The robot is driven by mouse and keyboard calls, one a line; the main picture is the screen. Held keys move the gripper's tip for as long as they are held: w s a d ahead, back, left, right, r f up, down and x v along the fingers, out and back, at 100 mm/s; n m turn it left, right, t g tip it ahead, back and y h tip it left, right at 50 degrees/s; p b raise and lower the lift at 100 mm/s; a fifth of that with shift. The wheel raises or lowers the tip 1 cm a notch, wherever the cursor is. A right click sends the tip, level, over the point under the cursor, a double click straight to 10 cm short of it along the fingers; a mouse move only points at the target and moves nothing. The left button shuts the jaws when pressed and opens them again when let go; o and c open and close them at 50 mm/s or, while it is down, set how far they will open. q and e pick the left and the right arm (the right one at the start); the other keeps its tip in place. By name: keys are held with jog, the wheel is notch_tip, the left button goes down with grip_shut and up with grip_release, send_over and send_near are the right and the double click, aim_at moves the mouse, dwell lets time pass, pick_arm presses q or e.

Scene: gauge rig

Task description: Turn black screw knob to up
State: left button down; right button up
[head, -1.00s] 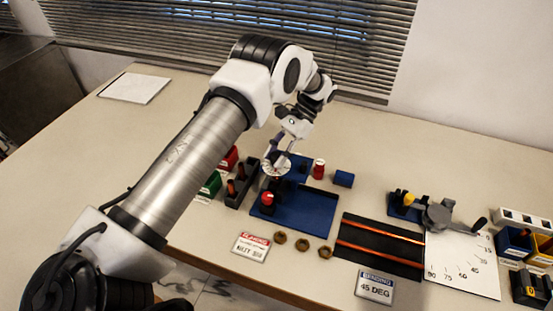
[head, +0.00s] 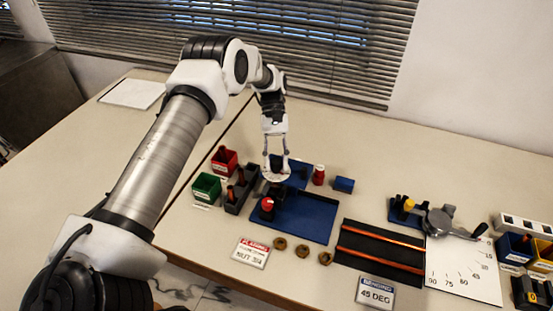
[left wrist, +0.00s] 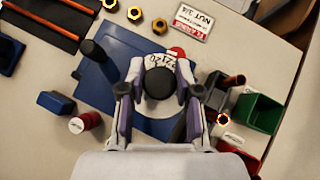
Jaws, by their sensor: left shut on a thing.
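The black screw knob (left wrist: 160,83) stands at the middle of a white dial (left wrist: 158,66) with printed numbers, on a blue fixture. My left gripper (head: 277,166) points down over the dial, which shows as a pale disc (head: 278,175) in the head view. In the left wrist view its two fingers (left wrist: 160,88) are on either side of the knob, shut on it. The knob itself is hidden by the fingers in the head view. My right gripper is in neither view.
A red-topped post (head: 267,204) stands near the dial on the blue base plate (head: 308,218). Red (head: 224,161) and green (head: 207,187) bins stand left. Brass nuts (head: 302,251) lie in front.

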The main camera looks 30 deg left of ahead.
pick_arm(q)
jog(key=shift+n+t+h+p, duration=0.65)
jog(key=shift+n+t+h, duration=0.4)
jog(key=shift+n, duration=0.95)
jog(key=c, duration=0.8)
grip_release()
jog(key=v, duration=1.2)
jog(key=shift+s+a, duration=0.1)
jog(key=shift+s, duration=0.05)
